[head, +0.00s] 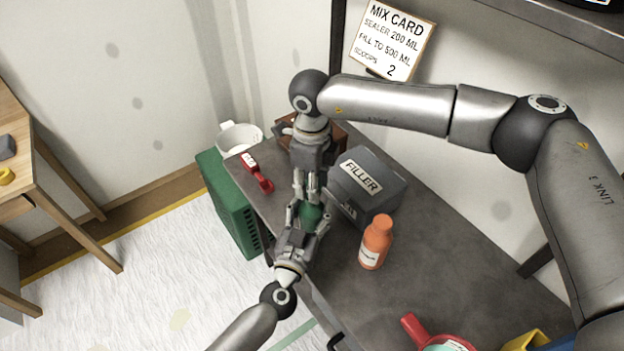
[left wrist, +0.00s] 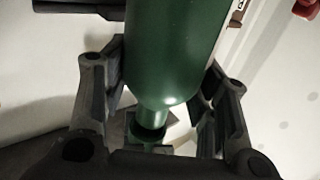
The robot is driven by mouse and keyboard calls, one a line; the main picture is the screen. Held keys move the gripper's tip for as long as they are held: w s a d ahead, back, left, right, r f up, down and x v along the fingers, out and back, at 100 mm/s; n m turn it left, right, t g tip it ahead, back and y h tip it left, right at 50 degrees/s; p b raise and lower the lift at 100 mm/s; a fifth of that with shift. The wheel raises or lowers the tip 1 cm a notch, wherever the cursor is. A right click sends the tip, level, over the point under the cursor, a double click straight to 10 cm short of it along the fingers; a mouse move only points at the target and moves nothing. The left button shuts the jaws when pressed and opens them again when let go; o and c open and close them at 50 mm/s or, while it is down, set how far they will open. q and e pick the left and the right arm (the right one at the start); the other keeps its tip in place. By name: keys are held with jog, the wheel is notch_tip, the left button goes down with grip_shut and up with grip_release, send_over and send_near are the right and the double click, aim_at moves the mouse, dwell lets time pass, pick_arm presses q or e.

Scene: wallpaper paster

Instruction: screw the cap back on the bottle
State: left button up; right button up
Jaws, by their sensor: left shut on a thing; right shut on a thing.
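The green bottle (head: 310,214) is held above the left end of the grey bench. My left gripper (head: 309,222) is shut around its body from below in the head view. In the left wrist view the bottle (left wrist: 172,50) fills the middle between the finger links, narrowing to a neck (left wrist: 153,117). My right gripper (head: 309,192) reaches down from above, its fingers close together at the bottle's upper end. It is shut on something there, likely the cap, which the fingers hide. I cannot tell whether cap and neck are engaged.
A grey FILLER box (head: 368,184) stands close to the right of the grippers. An orange bottle (head: 376,243) stands nearer the front. The bench (head: 430,260) is clear right of the orange bottle.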

aim_at(312, 217)
jog(key=shift+f, duration=0.85)
jog(key=shift+f, duration=0.55)
